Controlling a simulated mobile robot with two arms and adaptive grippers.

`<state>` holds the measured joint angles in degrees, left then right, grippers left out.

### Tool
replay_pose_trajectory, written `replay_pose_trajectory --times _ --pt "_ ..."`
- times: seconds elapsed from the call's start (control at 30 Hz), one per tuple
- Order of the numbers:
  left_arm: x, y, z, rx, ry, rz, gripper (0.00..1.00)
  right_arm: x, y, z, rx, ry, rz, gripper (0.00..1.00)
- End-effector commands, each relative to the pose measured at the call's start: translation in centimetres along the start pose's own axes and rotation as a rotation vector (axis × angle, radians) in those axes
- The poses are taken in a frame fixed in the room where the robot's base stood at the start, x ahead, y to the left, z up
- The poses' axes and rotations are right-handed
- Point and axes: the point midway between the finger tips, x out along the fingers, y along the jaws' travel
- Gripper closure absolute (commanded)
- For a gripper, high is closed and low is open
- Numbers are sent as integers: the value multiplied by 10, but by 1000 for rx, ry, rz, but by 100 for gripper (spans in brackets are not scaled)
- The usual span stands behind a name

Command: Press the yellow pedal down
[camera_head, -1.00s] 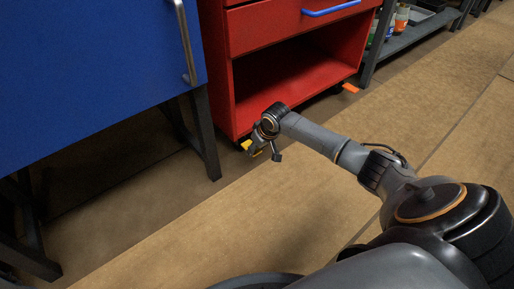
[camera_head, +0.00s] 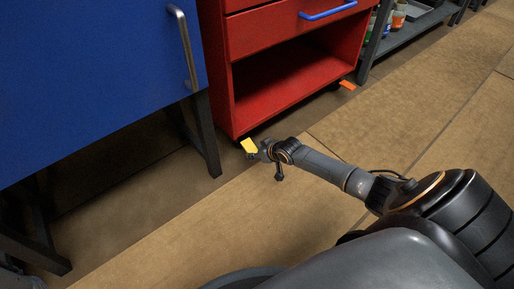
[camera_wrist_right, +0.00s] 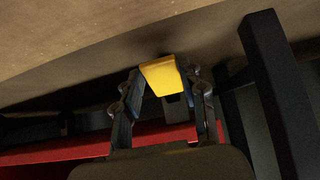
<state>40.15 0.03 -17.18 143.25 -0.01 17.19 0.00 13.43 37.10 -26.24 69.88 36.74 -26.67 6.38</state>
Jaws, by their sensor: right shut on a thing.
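The yellow pedal (camera_head: 249,146) is at the lower left front corner of the red cabinet, close to the floor. My right gripper (camera_head: 259,151) is at it from the right side. In the right wrist view, the yellow pedal (camera_wrist_right: 161,75) sits between the two fingertips of the right gripper (camera_wrist_right: 162,84), which is shut on it. The pedal's far side and its joint to the caster are mostly hidden. My left gripper is not in view.
The red cabinet (camera_head: 232,102) has an open lower bay and a drawer with a blue handle (camera_head: 328,10). An orange pedal (camera_head: 347,85) is at its right corner. A blue bench with dark legs (camera_head: 206,135) stands left. The floor (camera_head: 420,120) on the right is clear.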

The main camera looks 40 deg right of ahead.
Motion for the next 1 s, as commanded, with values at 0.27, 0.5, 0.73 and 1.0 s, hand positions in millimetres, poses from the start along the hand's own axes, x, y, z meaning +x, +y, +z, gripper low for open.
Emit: replay_pose_trajectory --times 0.27,0.5,0.73,1.0 --pt "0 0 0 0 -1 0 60 0 0 -2 0 3 0 36" --pt "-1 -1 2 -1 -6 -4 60 0 0 -1 0 1 0 36" --pt "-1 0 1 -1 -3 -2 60 -17 0 0 -2 1 -1 36" --pt "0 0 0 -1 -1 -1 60 -64 0 0 -6 0 0 36"
